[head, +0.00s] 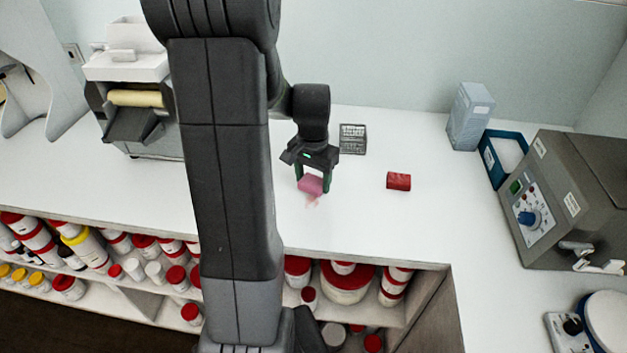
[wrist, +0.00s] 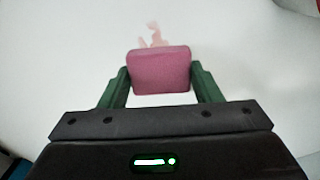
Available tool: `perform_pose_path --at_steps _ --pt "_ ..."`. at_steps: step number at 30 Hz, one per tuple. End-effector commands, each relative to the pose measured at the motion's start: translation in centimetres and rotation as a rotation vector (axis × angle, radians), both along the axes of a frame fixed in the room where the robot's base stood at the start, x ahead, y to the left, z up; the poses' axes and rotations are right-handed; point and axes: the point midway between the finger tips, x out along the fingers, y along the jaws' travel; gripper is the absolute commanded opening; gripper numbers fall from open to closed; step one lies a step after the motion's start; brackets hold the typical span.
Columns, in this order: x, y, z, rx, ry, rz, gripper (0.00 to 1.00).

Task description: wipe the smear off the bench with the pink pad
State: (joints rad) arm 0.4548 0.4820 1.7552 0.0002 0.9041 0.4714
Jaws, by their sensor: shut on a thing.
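The pink pad (head: 311,185) is held between the green fingers of my gripper (head: 312,186), low over the white bench (head: 440,215). In the wrist view the pad (wrist: 160,70) sits squarely between the fingertips of my gripper (wrist: 160,80). A faint pinkish smear (head: 312,201) is on the bench just in front of the pad. The smear (wrist: 154,36) also shows in the wrist view, past the pad's far edge, and part of it may be hidden under the pad. I cannot tell whether the pad touches the bench.
A red block (head: 398,181) lies to the right of my gripper. A small grey rack (head: 353,138) stands behind it. A grey-blue box (head: 469,116), a blue tray (head: 489,158) and a grey machine (head: 570,200) are at the right. The bench front is clear above shelves of jars (head: 345,284).

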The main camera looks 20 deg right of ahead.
Motion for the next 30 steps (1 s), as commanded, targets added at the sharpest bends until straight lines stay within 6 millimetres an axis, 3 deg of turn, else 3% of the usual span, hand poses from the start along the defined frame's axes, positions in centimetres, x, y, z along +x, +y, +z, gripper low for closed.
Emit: perform_pose_path --at_steps 15,30 --pt "0.1 0.1 4.9 -0.001 -0.001 0.008 0.29" --pt "0.1 0.2 5.1 0.0 0.0 0.009 0.29"
